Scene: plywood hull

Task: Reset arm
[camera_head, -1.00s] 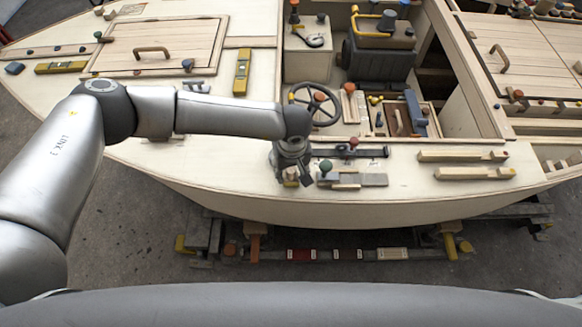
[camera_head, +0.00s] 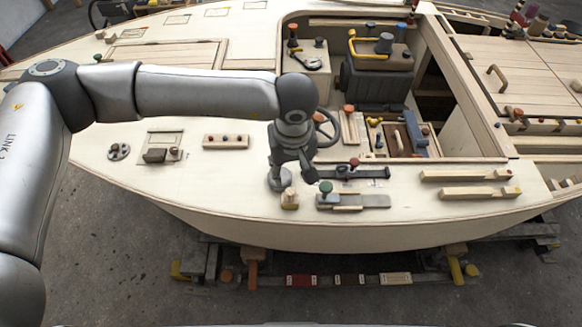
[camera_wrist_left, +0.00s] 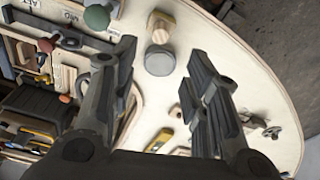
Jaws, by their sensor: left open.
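My left arm comes in from the left across the pale plywood deck (camera_head: 230,190). My left gripper (camera_head: 292,165) points down over the deck's near side, left of the steering wheel (camera_head: 326,128). In the left wrist view its two dark fingers (camera_wrist_left: 162,72) are spread apart with nothing held. A grey round-topped piece (camera_wrist_left: 160,60) shows on the deck between the fingertips' lines; it also shows beside the gripper in the head view (camera_head: 279,180). A small wooden block with a knob (camera_head: 290,199) stands just in front of it. My right gripper is not in view.
A green-knobbed fitting (camera_head: 326,188) and a dark bar (camera_head: 350,172) lie right of the gripper. The open cockpit with a tool tray (camera_head: 398,140) is behind. Two wooden strips (camera_head: 465,176) lie at right.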

